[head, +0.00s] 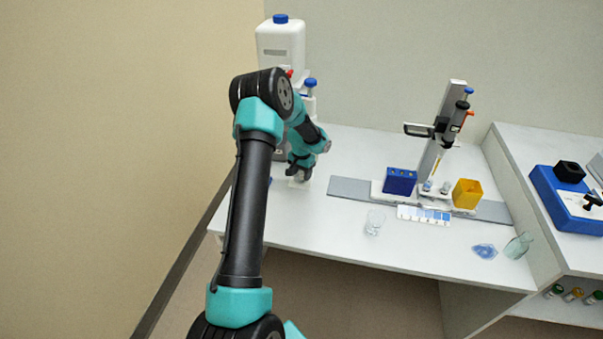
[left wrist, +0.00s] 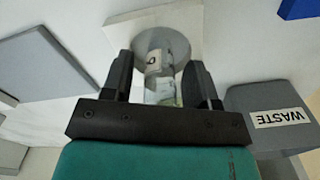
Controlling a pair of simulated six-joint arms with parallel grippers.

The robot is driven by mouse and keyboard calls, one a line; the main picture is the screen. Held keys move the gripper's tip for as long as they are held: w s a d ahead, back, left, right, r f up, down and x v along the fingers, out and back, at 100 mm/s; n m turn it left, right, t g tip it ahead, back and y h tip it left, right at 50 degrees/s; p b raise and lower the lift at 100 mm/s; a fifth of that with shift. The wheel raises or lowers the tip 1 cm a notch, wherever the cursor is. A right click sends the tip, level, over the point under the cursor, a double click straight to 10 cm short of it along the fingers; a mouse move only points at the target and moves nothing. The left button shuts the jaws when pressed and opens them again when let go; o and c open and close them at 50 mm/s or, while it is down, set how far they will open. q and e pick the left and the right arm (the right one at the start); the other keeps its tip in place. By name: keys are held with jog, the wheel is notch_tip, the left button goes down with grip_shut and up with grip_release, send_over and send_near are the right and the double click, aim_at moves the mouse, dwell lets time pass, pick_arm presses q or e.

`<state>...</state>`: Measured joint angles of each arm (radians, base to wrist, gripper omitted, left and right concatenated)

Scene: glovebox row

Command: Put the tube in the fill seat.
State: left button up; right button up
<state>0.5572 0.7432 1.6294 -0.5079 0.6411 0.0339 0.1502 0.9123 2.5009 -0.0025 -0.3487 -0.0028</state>
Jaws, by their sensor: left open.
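My left gripper (head: 299,172) points down at the left end of the bench in the head view. The left wrist view shows the same gripper (left wrist: 163,82) with its two dark fingers apart. A clear tube (left wrist: 160,68) with a small marked label is between the fingers. Its far end meets a grey round spot on a white square block (left wrist: 124,34), which looks like the fill seat. I cannot tell how deep the tube sits there. In the head view the arm and gripper hide the tube. My right gripper does not show.
A white bottle with a blue cap (head: 280,42) stands behind the arm. A grey bin marked WASTE (left wrist: 275,98) is beside the gripper. A pipette stand (head: 437,140), blue box (head: 399,182), yellow box (head: 466,194) and beaker (head: 374,222) are to the right.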

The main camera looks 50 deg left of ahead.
pick_arm(q)
jog(key=shift+r, duration=0.1)
notch_tip(320, 180, up, 12)
dwell(0.5)
dwell(0.4)
